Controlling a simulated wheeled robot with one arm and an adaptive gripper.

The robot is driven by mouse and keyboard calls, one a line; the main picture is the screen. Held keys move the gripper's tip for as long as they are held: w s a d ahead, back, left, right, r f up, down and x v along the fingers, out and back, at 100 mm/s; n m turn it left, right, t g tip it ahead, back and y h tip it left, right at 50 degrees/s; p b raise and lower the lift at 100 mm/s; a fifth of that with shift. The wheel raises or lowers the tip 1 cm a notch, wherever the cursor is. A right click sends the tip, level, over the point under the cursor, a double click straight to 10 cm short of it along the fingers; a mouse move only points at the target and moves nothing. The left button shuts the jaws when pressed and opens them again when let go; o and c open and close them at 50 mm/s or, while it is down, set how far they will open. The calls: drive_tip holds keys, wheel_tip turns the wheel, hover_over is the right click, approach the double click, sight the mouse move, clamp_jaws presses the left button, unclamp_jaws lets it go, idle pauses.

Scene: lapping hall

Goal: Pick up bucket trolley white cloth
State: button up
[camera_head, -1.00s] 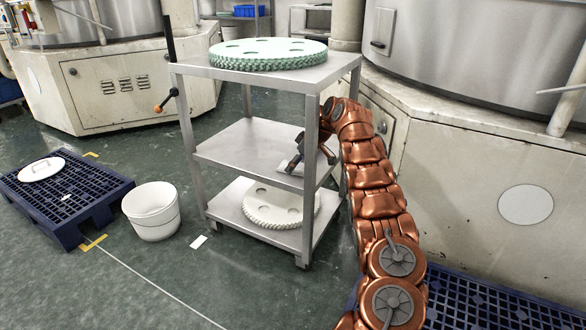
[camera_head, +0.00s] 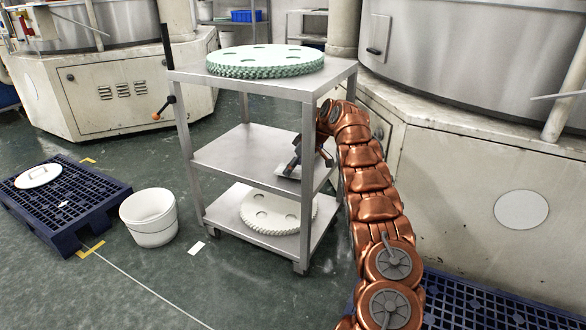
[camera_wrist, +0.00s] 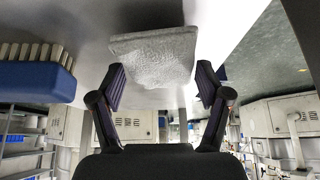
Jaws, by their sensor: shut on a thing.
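The steel trolley (camera_head: 225,163) has three shelves, and my gripper (camera_head: 295,165) reaches in over the middle one from the right. The white cloth (camera_head: 287,173) is a small pale patch by my gripper, partly hidden by it. In the wrist view the cloth (camera_wrist: 155,55) is a textured, folded white pad between the two fingertips of my gripper (camera_wrist: 162,82). The gripper is shut on the cloth, close to the shelf surface; I cannot tell whether the cloth is clear of it. A white bucket (camera_head: 150,218) stands on the floor left of the trolley.
A green disc (camera_head: 265,60) lies on the trolley top and a white disc (camera_head: 270,212) on its bottom shelf. A blue brush (camera_wrist: 38,75) is beside the cloth. A blue pallet (camera_head: 75,215) with a white lid (camera_head: 38,176) is at left. A machine (camera_head: 480,190) stands close at right.

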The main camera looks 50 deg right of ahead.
drive_tip(key=shift+s+d, duration=0.15)
drive_tip(key=shift+s, duration=0.25)
drive_tip(key=s+d+p, duration=0.1)
drive_tip(key=s, duration=0.4)
drive_tip(key=s+d, duration=0.2)
drive_tip(key=s, duration=0.3)
drive_tip(key=s+d+p, duration=0.1)
drive_tip(key=s, duration=0.3)
drive_tip(key=shift+s+d+p, duration=0.15)
drive_tip(key=shift+s+p, duration=0.2)
drive_tip(key=shift+s, duration=0.05)
drive_tip(key=shift+s+d, duration=0.2)
drive_tip(key=shift+s, duration=0.65)
drive_tip(key=o, duration=0.5)
drive_tip(key=c, duration=0.4)
drive_tip(key=shift+a, duration=0.1)
